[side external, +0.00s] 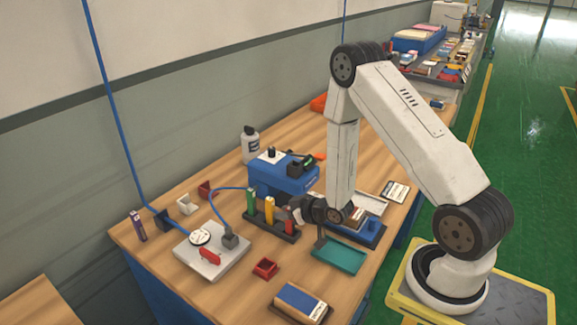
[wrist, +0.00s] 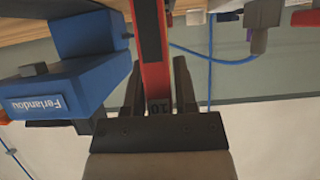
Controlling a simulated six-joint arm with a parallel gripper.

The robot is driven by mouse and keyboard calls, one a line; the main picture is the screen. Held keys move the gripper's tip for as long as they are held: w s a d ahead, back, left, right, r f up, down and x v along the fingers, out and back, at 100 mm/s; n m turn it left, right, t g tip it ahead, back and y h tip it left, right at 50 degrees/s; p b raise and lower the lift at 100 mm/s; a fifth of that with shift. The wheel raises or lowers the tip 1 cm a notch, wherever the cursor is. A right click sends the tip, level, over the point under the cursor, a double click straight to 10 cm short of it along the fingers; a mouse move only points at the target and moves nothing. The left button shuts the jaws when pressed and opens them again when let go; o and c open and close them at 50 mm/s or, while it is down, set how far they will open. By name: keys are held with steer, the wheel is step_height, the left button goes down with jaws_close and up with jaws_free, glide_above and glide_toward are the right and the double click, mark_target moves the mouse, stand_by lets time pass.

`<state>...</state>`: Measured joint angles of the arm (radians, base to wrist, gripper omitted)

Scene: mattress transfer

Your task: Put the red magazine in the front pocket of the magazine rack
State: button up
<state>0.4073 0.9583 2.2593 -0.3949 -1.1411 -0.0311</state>
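The red magazine (side external: 290,222) stands upright at the right end of the dark magazine rack (side external: 262,228) in the side view. A green magazine (side external: 251,200) and a yellow magazine (side external: 269,210) stand in the rack to its left. My gripper (side external: 294,211) reaches in from the right at the upper part of the red magazine. In the wrist view, my gripper (wrist: 160,85) has a finger on each side of the red magazine (wrist: 152,45), which has a dark stripe and the number 10. Its lower end is out of the wrist view; I cannot tell how deep it sits.
A blue machine (side external: 280,178) stands behind the rack. A metal plate (side external: 212,262) with a hose fitting lies at left. Bare wood shows at the front left.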

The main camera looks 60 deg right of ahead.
steer(key=shift+o, duration=1)
steer(key=shift+r, duration=0.15)
steer(key=v, duration=0.7)
steer(key=shift+s+r, duration=0.15)
steer(key=shift+s, duration=0.15)
steer(key=shift+w, duration=0.1)
steer(key=s+a+r+g, duration=0.6)
steer(key=a+r+g, duration=0.3)
steer(key=a+r, duration=0.1)
steer(key=shift+s+a+r+g, duration=0.25)
steer(key=shift+a+g, duration=0.05)
steer(key=shift+a, duration=0.2)
